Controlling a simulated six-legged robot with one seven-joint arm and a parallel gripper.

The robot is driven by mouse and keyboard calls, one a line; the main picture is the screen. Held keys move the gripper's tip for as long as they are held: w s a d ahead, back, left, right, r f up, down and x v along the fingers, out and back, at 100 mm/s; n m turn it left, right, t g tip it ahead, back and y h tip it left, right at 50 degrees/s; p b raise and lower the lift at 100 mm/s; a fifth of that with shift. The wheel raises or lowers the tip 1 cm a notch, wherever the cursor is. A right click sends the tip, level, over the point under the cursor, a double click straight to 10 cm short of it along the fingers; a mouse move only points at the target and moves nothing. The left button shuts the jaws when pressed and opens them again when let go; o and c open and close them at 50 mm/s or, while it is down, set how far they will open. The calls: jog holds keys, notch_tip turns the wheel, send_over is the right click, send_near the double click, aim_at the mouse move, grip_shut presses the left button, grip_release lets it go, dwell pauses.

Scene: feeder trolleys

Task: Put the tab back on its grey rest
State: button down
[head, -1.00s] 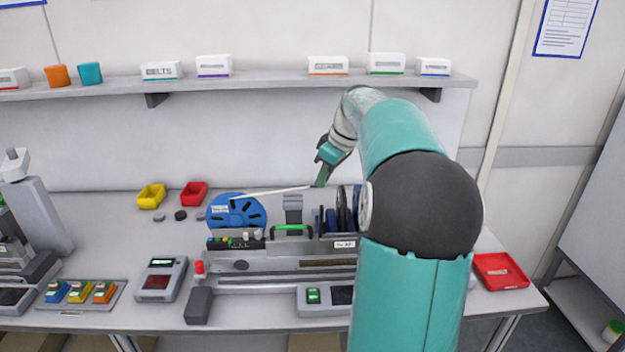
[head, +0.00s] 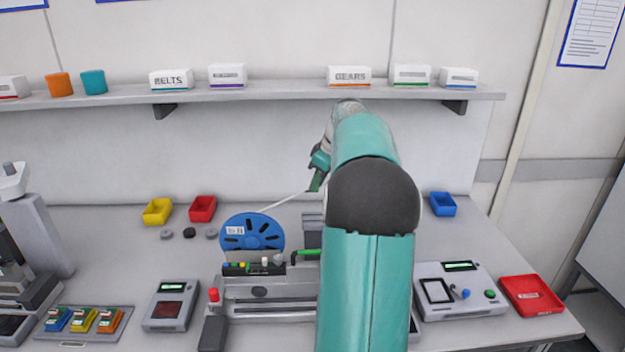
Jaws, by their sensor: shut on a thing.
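A thin white strip (head: 285,201) runs up and right from the top of the blue reel (head: 272,229) to my gripper (head: 314,188). My gripper is shut on the strip's end, which I take as the tab; the jaws hide the tab itself. The gripper is above and right of the reel, clear of the bench. A grey block (head: 312,238), likely the grey rest, stands right of the reel and below the gripper. My arm hides part of its right side.
A green handle (head: 306,255) sits in front of the grey block. A shelf (head: 280,92) with boxes runs behind. Yellow (head: 157,212) and red (head: 203,209) bins stand left; a red tray (head: 532,296) lies right.

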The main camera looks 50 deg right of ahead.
aim_at(315, 217)
jog(key=f, duration=0.1)
jog(key=s+f, duration=0.1)
jog(key=f, duration=0.1)
jog(key=shift+s, duration=0.15)
jog(key=shift+x, duration=0.85)
jog(key=shift+s+f, duration=0.1)
jog(key=shift+f, duration=1.2)
jog(key=shift+f, duration=0.55)
jog(key=c, duration=1.3)
grip_release()
jog(key=shift+r, duration=0.15)
